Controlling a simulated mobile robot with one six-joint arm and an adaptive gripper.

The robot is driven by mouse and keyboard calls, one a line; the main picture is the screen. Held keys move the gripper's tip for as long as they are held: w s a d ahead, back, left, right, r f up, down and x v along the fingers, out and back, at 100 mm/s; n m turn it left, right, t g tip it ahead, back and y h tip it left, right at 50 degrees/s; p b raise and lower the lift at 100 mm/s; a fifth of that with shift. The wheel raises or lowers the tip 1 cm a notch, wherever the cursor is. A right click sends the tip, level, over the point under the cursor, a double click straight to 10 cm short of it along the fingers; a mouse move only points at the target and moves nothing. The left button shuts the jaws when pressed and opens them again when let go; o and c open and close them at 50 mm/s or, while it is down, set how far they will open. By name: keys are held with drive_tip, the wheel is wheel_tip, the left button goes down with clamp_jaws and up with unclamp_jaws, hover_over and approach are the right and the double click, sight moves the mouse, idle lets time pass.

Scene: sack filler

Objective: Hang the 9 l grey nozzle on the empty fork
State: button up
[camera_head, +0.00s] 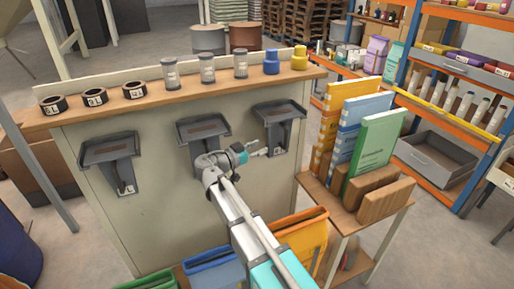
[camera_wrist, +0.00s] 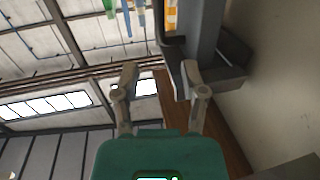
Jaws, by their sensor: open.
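Three dark grey brackets hang on the pale panel: the left bracket (camera_head: 112,151), the middle bracket (camera_head: 203,129) and the right bracket (camera_head: 281,112). Each has a wide top and a narrower part below. I cannot tell which is a bare fork and which carries a nozzle. My gripper (camera_head: 262,152) is open, just left of the right bracket's lower part. In the wrist view my gripper (camera_wrist: 158,75) has its fingers apart, with nothing clearly held. A dark grey bracket part (camera_wrist: 206,45) is behind the right finger; contact is unclear. The 9 l label is not readable.
A wooden ledge (camera_head: 185,88) tops the panel, carrying black labelled rings (camera_head: 94,97), clear grey-lidded jars (camera_head: 207,68), and blue (camera_head: 271,62) and yellow (camera_head: 300,58) pieces. A side table with a green packet (camera_head: 377,146) stands right. Bins, including a yellow one (camera_head: 303,238), are below.

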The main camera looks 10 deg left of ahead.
idle(0.5)
drive_tip(key=shift+d, duration=0.1)
drive_tip(key=s+d+f+n+g+y, duration=0.2)
drive_tip(key=d+f+g, duration=0.3)
drive_tip(key=d, duration=0.5)
drive_tip(key=s+d+f+n+g+y, duration=0.1)
drive_tip(key=s+d+f+g, duration=0.15)
drive_tip(key=d+f, duration=0.6)
drive_tip(key=s+d+f+n+g+y, duration=0.2)
drive_tip(key=s+d+n+y, duration=0.1)
drive_tip(key=s+d+y, duration=0.2)
drive_tip(key=s+d+f+n+g+y, duration=0.2)
drive_tip(key=s+d+f+g+y, duration=0.1)
drive_tip(key=s+d, duration=0.4)
drive_tip(key=shift+s+n+y, duration=0.4)
drive_tip(key=shift+y, duration=0.5)
drive_tip(key=shift+a, duration=0.1)
